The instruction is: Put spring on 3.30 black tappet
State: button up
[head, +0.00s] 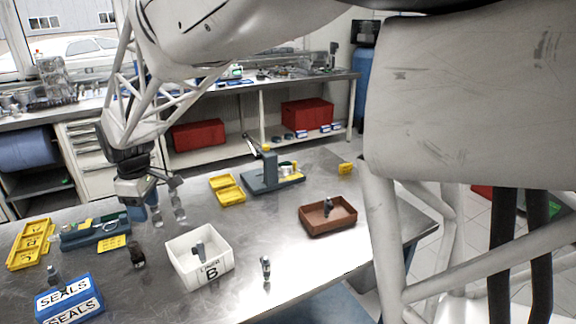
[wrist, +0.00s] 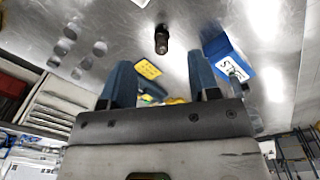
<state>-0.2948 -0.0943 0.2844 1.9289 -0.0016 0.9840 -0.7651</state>
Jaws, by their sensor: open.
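A small dark cylinder (head: 137,255) stands on the metal table, left of the white bin. It also shows in the wrist view (wrist: 161,40), beyond and between the fingertips; it looks like the black tappet, but I cannot read a size on it. I cannot clearly pick out a spring in either view. My gripper (head: 166,212) hangs over the left part of the table, behind the dark cylinder and apart from it. In the wrist view its two blue fingers (wrist: 160,72) are spread, with nothing held between them.
The white bin (head: 190,275) marked B holds a grey part. A blue SEALS box (head: 70,300) stands front left. A teal fixture (head: 85,236) and yellow trays (head: 28,246) lie left. A small upright part (head: 265,268) stands near the front edge. A brown tray (head: 318,225) is right.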

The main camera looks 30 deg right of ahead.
jog(key=s+d+r+m+t, duration=0.1)
jog(key=s+d+r+m, duration=0.15)
jog(key=s+d, duration=0.45)
jog(key=s+d+r+m, duration=0.2)
jog(key=s+d+m, duration=0.25)
jog(key=s, duration=0.35)
jog(key=s+d+f+m, duration=0.1)
jog(key=s+d+m, duration=0.1)
jog(key=s, duration=0.6)
jog(key=s+d+f+m+t, duration=0.1)
jog(key=s+d+m, duration=0.2)
jog(key=s, duration=0.6)
jog(key=shift+d+f, duration=0.4)
jog(key=shift+d, duration=0.9)
jog(key=shift+s, duration=0.1)
